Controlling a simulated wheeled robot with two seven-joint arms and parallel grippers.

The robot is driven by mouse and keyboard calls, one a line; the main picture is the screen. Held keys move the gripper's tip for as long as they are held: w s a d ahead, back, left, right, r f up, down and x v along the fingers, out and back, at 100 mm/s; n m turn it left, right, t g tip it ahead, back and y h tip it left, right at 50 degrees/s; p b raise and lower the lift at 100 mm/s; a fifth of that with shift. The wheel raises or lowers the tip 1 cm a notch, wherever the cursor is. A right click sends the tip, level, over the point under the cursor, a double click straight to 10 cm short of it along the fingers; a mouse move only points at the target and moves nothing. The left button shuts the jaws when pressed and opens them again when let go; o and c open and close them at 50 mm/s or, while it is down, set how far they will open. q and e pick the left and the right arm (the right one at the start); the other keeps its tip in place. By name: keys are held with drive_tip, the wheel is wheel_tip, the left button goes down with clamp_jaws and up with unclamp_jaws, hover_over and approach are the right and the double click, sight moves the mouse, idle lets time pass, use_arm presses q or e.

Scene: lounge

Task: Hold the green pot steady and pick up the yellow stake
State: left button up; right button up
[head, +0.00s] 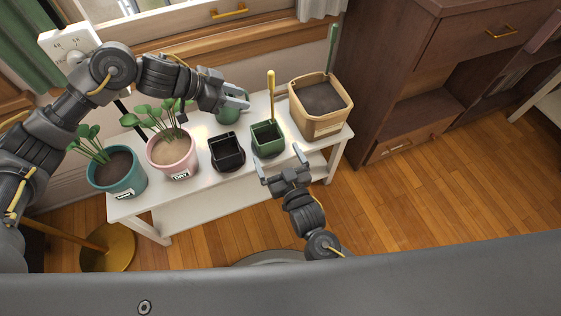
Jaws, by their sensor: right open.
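The small square green pot (267,140) stands on a white bench. The yellow stake (271,88) rises upright at the pot's back edge, its lower end hidden by the pot. My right gripper (279,160) is open and empty just in front of the pot, its fingers pointing towards it. My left gripper (240,98) is behind and left of the pot, over a rounded green item (227,115) at the back of the bench. I cannot tell whether its fingers are shut on that item.
Left on the white bench (210,187) stand a black square pot (227,153), a pink pot (175,160) and a teal pot (124,183), the last two with plants. A wooden planter (318,122) with a green stake (332,48) stands close right. A brown cabinet (400,75) is further right.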

sight(263, 125)
drive_tip(key=x, duration=0.9)
drive_tip(key=c, duration=1.1)
drive_tip(key=shift+o, duration=0.2)
use_arm(q)
drive_tip(key=shift+c, duration=0.3)
